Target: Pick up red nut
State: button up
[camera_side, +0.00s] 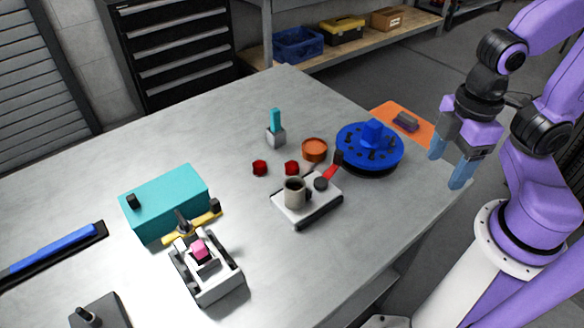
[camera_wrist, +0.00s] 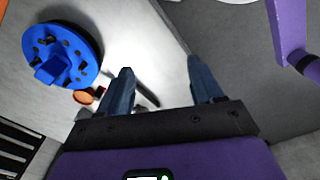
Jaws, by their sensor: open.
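Two small red nuts lie on the grey table in the side view. One red nut (camera_side: 260,168) is left of the other red nut (camera_side: 292,168), with a short gap between them. My gripper (camera_side: 452,166) is off to the right in the side view, raised near the table's right edge and well away from both nuts. Its blue fingers are apart with nothing between them. In the wrist view my gripper (camera_wrist: 158,88) shows the two fingers spread over the table edge. I cannot make out either nut in the wrist view.
A blue hub disc (camera_side: 370,148) stands between my gripper and the nuts; it also shows in the wrist view (camera_wrist: 62,56). Near the nuts are an orange dish (camera_side: 315,150), a cup (camera_side: 295,190) on a white device, a red-handled tool (camera_side: 332,165) and a teal-handled piece (camera_side: 276,122).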

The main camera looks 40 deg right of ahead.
jog(key=w+a+r+n, duration=0.1)
jog(key=w+a, duration=0.3)
jog(key=w, duration=0.3)
jog(key=w+a+n, duration=0.1)
jog(key=w+a, duration=0.3)
jog(key=w, duration=0.3)
jog(key=n, duration=0.3)
send_over(290, 165)
jog(key=f, duration=1.3)
jog(key=shift+s+f, duration=0.25)
jog(key=shift+s, duration=0.05)
jog(key=shift+w+a+f, duration=0.1)
jog(key=shift+w+f, duration=0.05)
jog(key=shift+f, duration=1.2)
jog(key=shift+w+f, duration=0.15)
jog(key=shift+f, duration=1.15)
grip_shut()
